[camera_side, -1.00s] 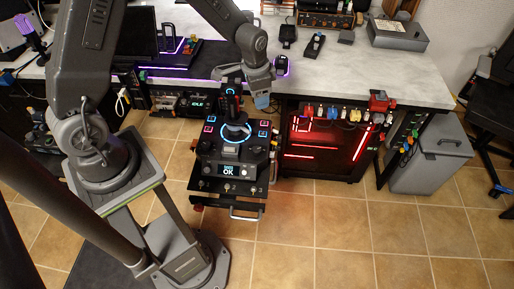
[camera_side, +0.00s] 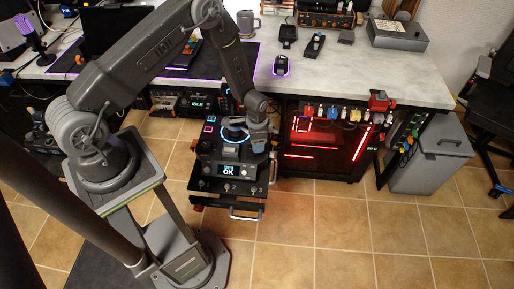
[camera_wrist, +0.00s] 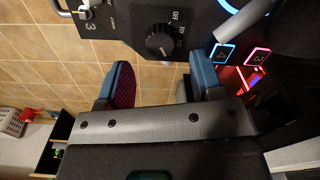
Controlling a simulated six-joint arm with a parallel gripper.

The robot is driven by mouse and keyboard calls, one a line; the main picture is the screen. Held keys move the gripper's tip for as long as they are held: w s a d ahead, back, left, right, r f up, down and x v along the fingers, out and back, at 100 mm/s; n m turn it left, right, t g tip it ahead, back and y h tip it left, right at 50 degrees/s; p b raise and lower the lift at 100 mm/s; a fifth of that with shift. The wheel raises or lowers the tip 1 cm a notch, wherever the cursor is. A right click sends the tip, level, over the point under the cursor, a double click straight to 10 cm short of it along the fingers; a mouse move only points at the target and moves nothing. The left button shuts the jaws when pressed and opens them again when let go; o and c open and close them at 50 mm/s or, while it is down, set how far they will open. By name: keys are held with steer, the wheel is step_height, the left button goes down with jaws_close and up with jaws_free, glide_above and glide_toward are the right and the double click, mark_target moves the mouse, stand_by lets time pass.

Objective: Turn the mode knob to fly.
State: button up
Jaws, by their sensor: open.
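The mode knob (camera_wrist: 159,42) is a round black dial on a dark panel (camera_wrist: 125,18), with white lettering around it. OFF is readable at its upper right; the other words are too small to read surely. My gripper (camera_wrist: 161,66) is open, with one blue-tipped finger to each side of the knob's lower edge in the wrist view. The knob lies between and ahead of the fingertips, and nothing is held. In the side view my gripper (camera_side: 258,138) is low at the right side of the control console (camera_side: 212,172). There it hides the knob.
The console has a lit ring (camera_side: 233,134), a small OK display (camera_side: 229,171), toggle switches and lit square buttons (camera_wrist: 223,53). A grey lever (camera_wrist: 240,22) lies close to the right finger in the wrist view. The desk (camera_side: 340,72) stands behind, and a red-lit case (camera_side: 320,145) stands to the right.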

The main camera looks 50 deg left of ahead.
steer(key=shift+f, duration=2.3)
steer(key=c, duration=0.9)
